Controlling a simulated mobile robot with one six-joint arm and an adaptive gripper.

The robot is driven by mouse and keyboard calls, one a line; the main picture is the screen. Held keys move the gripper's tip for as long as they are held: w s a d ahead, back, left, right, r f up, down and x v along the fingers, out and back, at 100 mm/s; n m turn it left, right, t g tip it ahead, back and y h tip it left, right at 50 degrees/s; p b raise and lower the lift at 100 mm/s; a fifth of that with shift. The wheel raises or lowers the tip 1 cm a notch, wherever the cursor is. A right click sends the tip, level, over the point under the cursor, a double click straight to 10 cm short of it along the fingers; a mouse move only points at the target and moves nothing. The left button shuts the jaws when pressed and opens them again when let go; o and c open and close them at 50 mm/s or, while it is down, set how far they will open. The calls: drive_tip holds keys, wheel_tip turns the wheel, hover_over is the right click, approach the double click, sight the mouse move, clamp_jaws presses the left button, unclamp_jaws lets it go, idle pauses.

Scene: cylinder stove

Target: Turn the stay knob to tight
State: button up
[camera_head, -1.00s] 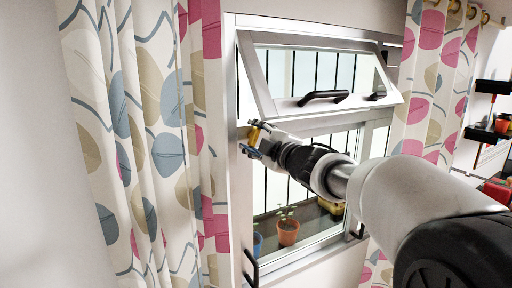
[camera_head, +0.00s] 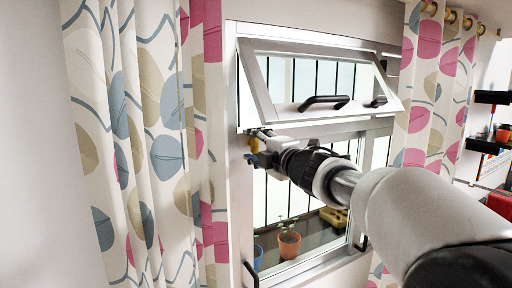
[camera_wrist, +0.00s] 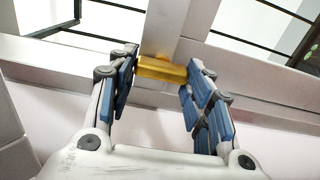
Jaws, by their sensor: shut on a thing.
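The yellow stay knob (camera_head: 253,144) is at the left side of the window frame, just below the tilted upper sash, and is partly hidden by my gripper in the head view. In the wrist view the knob (camera_wrist: 162,68) is a yellow bar lying across between the two blue-padded fingers, in front of a grey frame member. My gripper (camera_head: 258,151) reaches in from the right and is shut on the knob. In the wrist view my gripper (camera_wrist: 162,80) has one finger at each end of the bar. I cannot tell how tight the knob is.
The upper sash (camera_head: 262,88) is tilted open above my gripper, with black handles (camera_head: 324,102) on its lower rail. A patterned curtain (camera_head: 140,150) hangs close on the left. A potted plant (camera_head: 289,243) shows behind the lower pane. Shelves (camera_head: 492,97) stand at the far right.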

drive_tip(key=shift+r, duration=0.15)
drive_tip(key=o, duration=1)
drive_tip(key=shift+o, duration=0.2)
drive_tip(key=v, duration=1.2)
drive_tip(key=shift+w+d, duration=0.1)
